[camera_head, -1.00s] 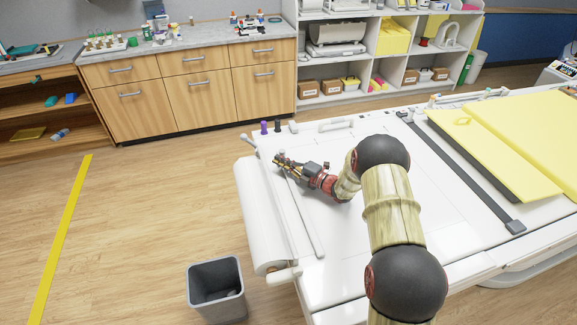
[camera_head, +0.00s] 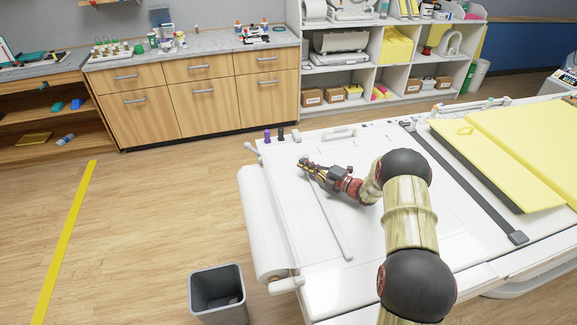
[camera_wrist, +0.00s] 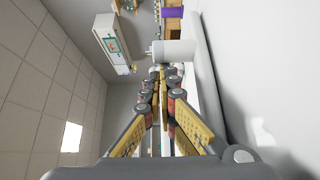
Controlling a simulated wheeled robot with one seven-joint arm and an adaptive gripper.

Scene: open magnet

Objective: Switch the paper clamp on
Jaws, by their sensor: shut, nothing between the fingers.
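The paper clamp is a thin, long pale bar (camera_head: 330,220) lying across the white table top, right of the white paper roll (camera_head: 262,225) and apart from it. My gripper (camera_head: 302,164) is at the bar's far end, fingers pointing to the left, low over the table; that end of the bar is partly hidden by it. In the wrist view my gripper (camera_wrist: 160,76) is shut with nothing between its fingers. A long pale bar (camera_wrist: 204,75), seemingly the clamp, runs close to the right of the fingers. Whether they touch cannot be told.
Purple and dark pegs (camera_head: 267,136) stand at the table's far left corner. A dark strip (camera_head: 465,185) and yellow pads (camera_head: 490,160) lie at the right. A grey bin (camera_head: 217,290) stands on the floor at front left. The table top between bar and strip is largely clear.

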